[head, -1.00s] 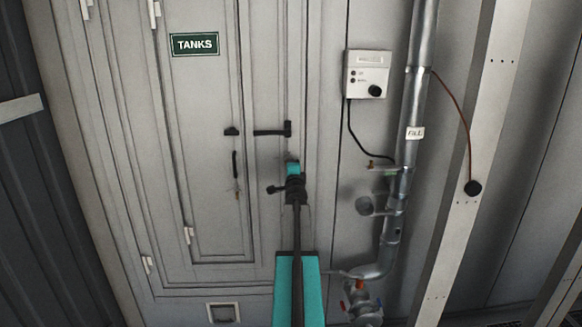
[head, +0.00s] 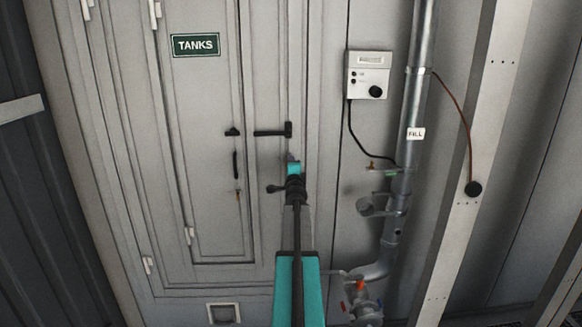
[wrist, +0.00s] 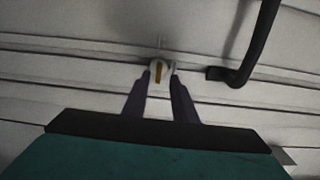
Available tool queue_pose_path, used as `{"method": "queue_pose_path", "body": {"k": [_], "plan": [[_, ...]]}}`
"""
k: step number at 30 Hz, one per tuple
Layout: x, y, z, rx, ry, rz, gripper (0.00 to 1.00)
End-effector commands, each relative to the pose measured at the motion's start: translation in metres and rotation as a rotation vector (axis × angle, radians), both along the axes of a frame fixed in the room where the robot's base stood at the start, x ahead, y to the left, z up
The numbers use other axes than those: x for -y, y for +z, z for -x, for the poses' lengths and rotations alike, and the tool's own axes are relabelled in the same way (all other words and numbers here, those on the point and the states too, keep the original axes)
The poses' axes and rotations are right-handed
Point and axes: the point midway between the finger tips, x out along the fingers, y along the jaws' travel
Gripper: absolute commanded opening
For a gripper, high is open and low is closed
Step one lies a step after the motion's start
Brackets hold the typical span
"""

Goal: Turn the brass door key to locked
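The brass key (wrist: 158,74) shows in the wrist view as a small brass bar on a round pale lock plate. In the head view it is a small brass spot (head: 238,196) low on the grey door (head: 212,110), below the dark pull handle (head: 235,165). My gripper (wrist: 158,69) has its two dark fingers apart, with the key between the fingertips in the picture. I cannot tell whether the fingers reach around the key or stop just short. In the head view my wrist is right of the key; the fingertips are hard to make out.
The pull handle also shows in the wrist view (wrist: 246,55), close to the right of my fingers. A black latch (head: 273,131) is above my wrist. A control box (head: 369,75) and a fill pipe (head: 412,105) are to the right.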

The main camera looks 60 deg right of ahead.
Motion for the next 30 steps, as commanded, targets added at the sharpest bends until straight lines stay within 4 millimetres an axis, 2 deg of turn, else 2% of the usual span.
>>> {"method": "queue_pose_path", "body": {"k": [11, 30], "plan": [[-0.013, -0.001, 0.010, -0.002, 0.000, 0.000, 0.25], [-0.060, 0.000, 0.044, -0.001, 0.000, 0.000, 0.25]]}}
